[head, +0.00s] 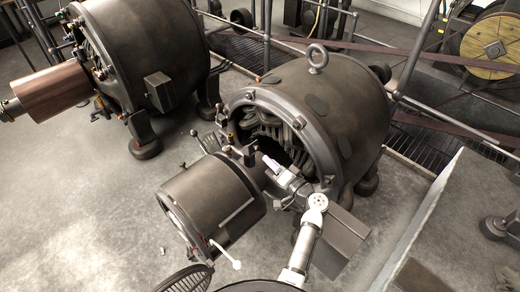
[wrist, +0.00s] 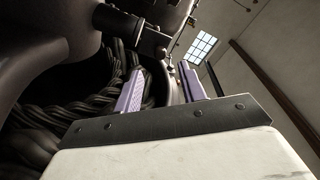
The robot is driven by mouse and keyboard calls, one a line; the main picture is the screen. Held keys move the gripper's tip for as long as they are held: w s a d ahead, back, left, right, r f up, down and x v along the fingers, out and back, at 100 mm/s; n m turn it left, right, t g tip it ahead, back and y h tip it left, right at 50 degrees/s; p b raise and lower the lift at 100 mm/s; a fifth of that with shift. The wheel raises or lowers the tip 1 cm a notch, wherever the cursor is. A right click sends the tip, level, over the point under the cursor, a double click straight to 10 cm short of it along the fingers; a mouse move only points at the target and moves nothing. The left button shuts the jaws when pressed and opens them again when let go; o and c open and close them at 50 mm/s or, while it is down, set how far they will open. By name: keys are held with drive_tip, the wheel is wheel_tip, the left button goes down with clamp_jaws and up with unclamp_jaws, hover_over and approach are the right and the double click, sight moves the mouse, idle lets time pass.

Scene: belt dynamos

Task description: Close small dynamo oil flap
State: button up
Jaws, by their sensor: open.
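The nearer dynamo (head: 350,95) is a dark round housing with a lifting eye on top and an open front showing thick coiled windings. Its shaft end carries a dark drum (head: 212,195). My gripper (head: 268,161) is at the opening, between the windings and the drum. In the wrist view its two purple fingers (wrist: 163,82) are apart, with nothing seen held between them. A dark block on a short rod (wrist: 150,40) is just beyond the fingertips; I cannot tell if they touch it. I cannot make out the oil flap for certain, nor whether it is open.
Windings (wrist: 60,115) lie close on the left in the wrist view. Small rods and fittings (head: 228,138) stand around the shaft. A second dynamo (head: 150,50) is at the upper left. Railings (head: 400,85) run behind. Bare floor (head: 80,200) is at the left.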

sight(258, 150)
drive_tip(key=x, duration=0.7)
drive_tip(key=shift+w+a+p, duration=0.1)
drive_tip(key=shift+w+p, duration=0.15)
drive_tip(key=shift+p, duration=0.1)
clamp_jaws()
drive_tip(key=shift+r, duration=0.1)
